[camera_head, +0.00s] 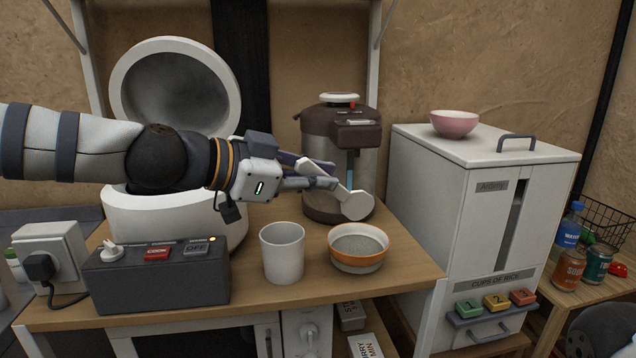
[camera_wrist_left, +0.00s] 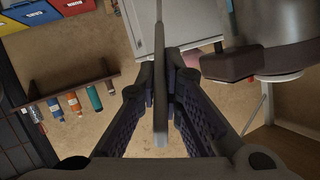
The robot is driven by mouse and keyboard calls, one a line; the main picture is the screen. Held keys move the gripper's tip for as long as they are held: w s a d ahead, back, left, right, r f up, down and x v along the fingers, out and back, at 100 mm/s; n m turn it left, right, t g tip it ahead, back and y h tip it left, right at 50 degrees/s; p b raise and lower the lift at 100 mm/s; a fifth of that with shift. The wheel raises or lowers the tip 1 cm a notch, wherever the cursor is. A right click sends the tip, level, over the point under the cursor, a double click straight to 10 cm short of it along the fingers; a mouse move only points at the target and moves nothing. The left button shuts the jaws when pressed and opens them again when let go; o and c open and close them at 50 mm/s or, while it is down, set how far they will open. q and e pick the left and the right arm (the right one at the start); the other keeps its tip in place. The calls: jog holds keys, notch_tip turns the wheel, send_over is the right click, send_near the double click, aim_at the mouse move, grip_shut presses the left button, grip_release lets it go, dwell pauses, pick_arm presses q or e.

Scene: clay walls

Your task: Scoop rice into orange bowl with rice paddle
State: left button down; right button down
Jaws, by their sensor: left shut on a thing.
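My left gripper (camera_head: 322,178) is shut on the white rice paddle (camera_head: 355,203), whose broad end tilts down in the air behind and above the orange bowl. In the left wrist view the paddle (camera_wrist_left: 160,110) shows edge-on between the two fingers (camera_wrist_left: 160,92). The orange bowl (camera_head: 358,262) stands upright on the wooden counter, apart from the paddle. Its inside looks grey, and I cannot tell whether rice is in it. The white rice cooker (camera_head: 165,222) stands at the left with its lid (camera_head: 172,88) up. My left arm hides its opening and any rice inside.
A white cup (camera_head: 282,255) stands just left of the bowl. A dark-topped hot-water pot (camera_head: 340,125) stands behind it. A switch box (camera_head: 160,280) sits in front of the cooker. A white rice dispenser (camera_head: 430,215) with a pink bowl (camera_head: 454,124) on top stands at the right.

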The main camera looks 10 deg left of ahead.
aim_at(318, 167)
pick_arm(q)
jog(key=m+g, duration=0.1)
jog(key=m, duration=0.1)
jog(key=shift+w+m, duration=0.2)
jog(key=shift+m, duration=0.2)
jog(key=m+g+b, duration=0.1)
jog(key=m, duration=0.2)
jog(key=r+m+g+b, duration=0.1)
jog(key=m, duration=0.2)
jog(key=shift+w+g, duration=0.1)
jog(key=shift+g, duration=0.2)
notch_tip(318, 167, up, 2)
jog(key=m, duration=0.2)
jog(key=m+g, duration=0.1)
jog(key=m, duration=0.2)
jog(key=shift+r+g+y, duration=0.15)
jog(key=shift+g+y, duration=0.15)
jog(key=shift+s+r+m+g, duration=0.2)
jog(key=shift+r+m+g, duration=0.1)
jog(key=shift+m, duration=0.6)
pick_arm(e)
jog(key=s+f+g, duration=0.1)
jog(key=s+f, duration=0.1)
jog(key=shift+s+f, duration=0.25)
jog(key=shift+f, duration=0.05)
pick_arm(q)
jog(key=shift+f, duration=0.1)
